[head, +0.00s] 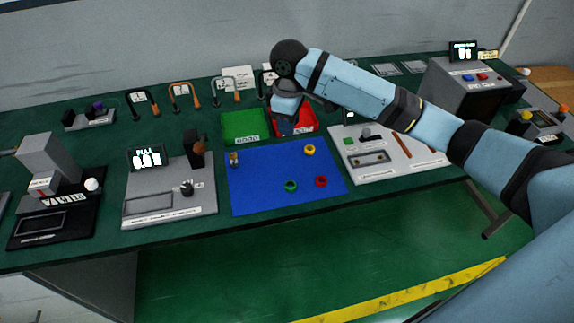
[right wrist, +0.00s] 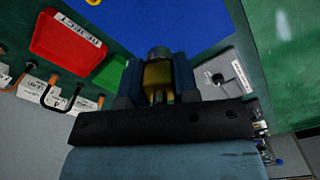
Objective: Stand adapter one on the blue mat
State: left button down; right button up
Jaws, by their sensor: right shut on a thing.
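My right gripper (head: 288,124) is over the red tray at the back edge of the blue mat (head: 262,199). In the right wrist view, my right gripper (right wrist: 158,84) is shut on a brass-coloured piece with a grey round end (right wrist: 158,72), apparently an adapter. I cannot read any mark on it, and the fingers hide its sides. In the head view the arm and hand mostly hide it. A small brass-and-dark piece (head: 234,158) stands at the mat's back left corner. My left gripper is not in view.
Yellow (head: 309,150), green (head: 291,186) and red (head: 321,182) rings lie on the mat. A green tray (head: 244,125) and the red tray (head: 304,117) stand behind it. A grey device (head: 170,200) is left, a light panel (head: 385,152) right. The mat's middle is clear.

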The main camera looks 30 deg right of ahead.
jog(key=d+r+n+p, duration=0.15)
jog(key=d+n, duration=0.25)
jog(key=n, duration=0.6)
jog(key=n+p, duration=0.2)
jog(key=n, duration=1.2)
send_over(315, 166)
notch_tip(315, 166, down, 14)
jog(key=shift+f+p, duration=0.1)
jog(key=shift+p, duration=0.4)
jog(key=shift+f, duration=2.6)
jog(key=shift+f, duration=0.1)
jog(key=o, duration=1)
